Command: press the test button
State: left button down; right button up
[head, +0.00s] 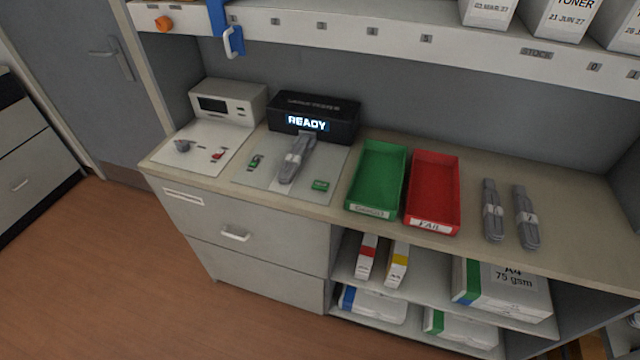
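A black tester box (315,112) with a lit display reading READY (307,124) stands at the back of a pale board (262,185) on the counter. A grey cartridge (293,163) lies on this board, its far end at the front of the box. A small green part (320,185), button-like, sits at the board's front right, right of the cartridge. Another small green and dark part (254,161) sits left of the cartridge. I cannot read the labels, so which one is the test button is unclear. Neither of my grippers is in view.
A white device (229,103) stands behind a board with a red part (218,153) and a grey knob (182,146). A green tray (361,209) and a red FAIL tray (450,164) look empty. Two grey cartridges (492,210) (526,217) lie at right. A shelf (375,36) overhangs the back.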

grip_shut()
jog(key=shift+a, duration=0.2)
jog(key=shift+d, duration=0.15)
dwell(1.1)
